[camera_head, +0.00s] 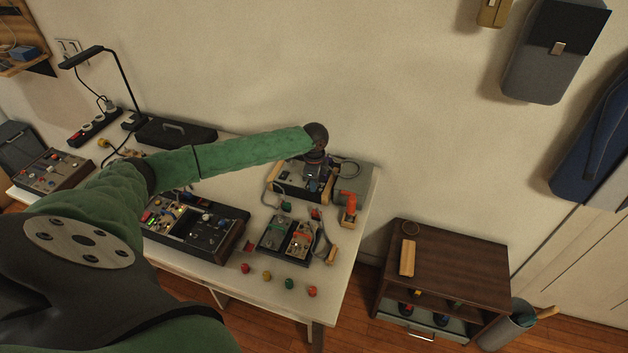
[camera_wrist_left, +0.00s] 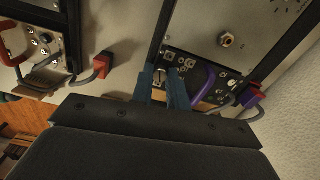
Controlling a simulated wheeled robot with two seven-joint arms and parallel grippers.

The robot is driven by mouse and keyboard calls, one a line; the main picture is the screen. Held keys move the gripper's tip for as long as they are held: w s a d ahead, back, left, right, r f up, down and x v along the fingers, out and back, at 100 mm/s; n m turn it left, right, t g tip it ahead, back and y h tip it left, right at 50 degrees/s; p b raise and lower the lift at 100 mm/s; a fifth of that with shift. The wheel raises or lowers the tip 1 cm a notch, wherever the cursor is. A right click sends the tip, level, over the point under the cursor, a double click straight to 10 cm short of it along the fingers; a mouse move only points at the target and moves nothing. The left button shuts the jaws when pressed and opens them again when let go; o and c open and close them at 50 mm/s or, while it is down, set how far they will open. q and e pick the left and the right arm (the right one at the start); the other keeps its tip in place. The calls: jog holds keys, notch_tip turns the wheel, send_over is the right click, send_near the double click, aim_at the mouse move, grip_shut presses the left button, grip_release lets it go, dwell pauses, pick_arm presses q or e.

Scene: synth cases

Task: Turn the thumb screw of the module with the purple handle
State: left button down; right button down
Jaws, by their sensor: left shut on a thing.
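The module (camera_wrist_left: 190,62) with the purple handle (camera_wrist_left: 204,78) shows at the centre right of the left wrist view, its small panel carrying several connectors and screws. My left gripper (camera_wrist_left: 163,88) has its blue fingers at this panel, just left of the purple handle. They are shut on a small part, which I take to be the thumb screw; the fingers mostly hide it. In the head view my left gripper (camera_head: 314,166) points down over the case at the table's back right, and the handle cannot be made out there.
Open cases (camera_head: 230,246) and several coloured knobs (camera_head: 289,283) lie on the white table (camera_head: 205,268). An orange part (camera_head: 348,199) stands near the right edge. A brown cabinet (camera_head: 450,265) is beyond it.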

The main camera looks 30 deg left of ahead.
pick_arm(q)
jog(key=m, duration=0.3)
jog(key=shift+m, duration=0.4)
jog(key=m, duration=0.5)
jog(key=shift+p, duration=0.35)
jog(key=m, duration=0.3)
jog(key=shift+m, duration=2.1)
pick_arm(e)
jog(key=shift+s+d+f, duration=0.1)
jog(key=shift+s+f, duration=0.15)
jog(key=shift+f, duration=0.3)
jog(key=shift+w+r, duration=0.1)
jog(key=shift+w, duration=0.05)
jog(key=shift+d, duration=0.3)
pick_arm(q)
jog(key=c, duration=1.3)
grip_release()
jog(key=shift+c, duration=0.2)
